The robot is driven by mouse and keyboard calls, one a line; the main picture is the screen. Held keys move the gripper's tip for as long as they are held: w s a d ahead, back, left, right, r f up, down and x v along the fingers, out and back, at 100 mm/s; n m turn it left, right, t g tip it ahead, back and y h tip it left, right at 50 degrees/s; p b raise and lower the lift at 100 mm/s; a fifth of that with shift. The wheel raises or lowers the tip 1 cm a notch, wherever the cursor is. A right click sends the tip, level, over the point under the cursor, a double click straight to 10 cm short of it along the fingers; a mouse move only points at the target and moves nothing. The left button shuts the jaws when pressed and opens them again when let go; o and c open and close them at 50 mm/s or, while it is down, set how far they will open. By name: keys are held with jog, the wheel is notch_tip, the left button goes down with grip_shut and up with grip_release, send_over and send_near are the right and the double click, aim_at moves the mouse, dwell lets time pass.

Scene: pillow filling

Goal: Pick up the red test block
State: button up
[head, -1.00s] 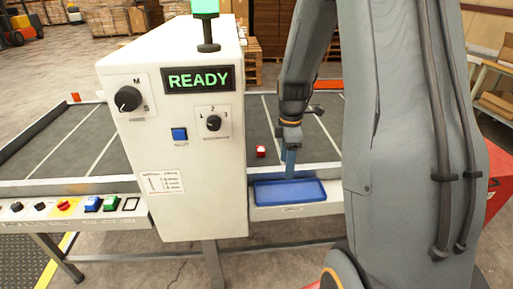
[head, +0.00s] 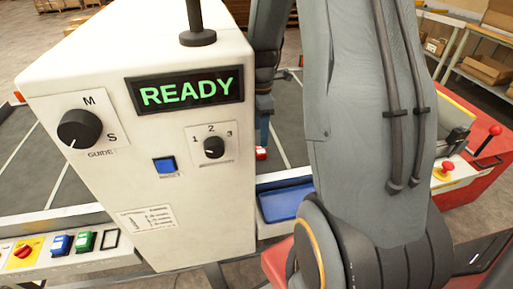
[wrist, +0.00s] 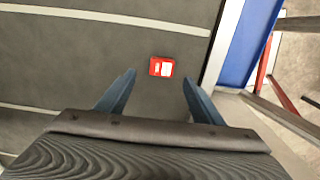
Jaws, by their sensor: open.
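The red test block (wrist: 162,67), with a pale label on its top, lies on the dark grey belt surface (wrist: 80,70) in the wrist view. My gripper (wrist: 158,82) is open, with its two blue fingers apart and nothing between them. The block sits just beyond the fingertips, roughly centred between them. In the head view the red block (head: 261,153) shows only in part beside the white control cabinet (head: 190,100). My gripper is mostly hidden there behind my arm and the cabinet.
A blue tray (head: 287,201) sits at the belt's near edge, and it also shows in the wrist view (wrist: 248,40). The cabinet reads READY and stands left of my arm. A red machine with a lever (head: 478,160) is at the right.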

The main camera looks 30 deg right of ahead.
aim_at(260, 149)
jog(key=shift+s+a+f+p, duration=0.1)
jog(key=shift+f+p, duration=0.4)
jog(key=shift+f, duration=1.25)
jog(key=shift+s+f+p, duration=0.1)
jog(key=shift+f+p, duration=0.35)
jog(key=shift+f, duration=1.25)
jog(key=c, duration=1.3)
jog(key=shift+o, duration=0.2)
jog(key=shift+r, duration=0.1)
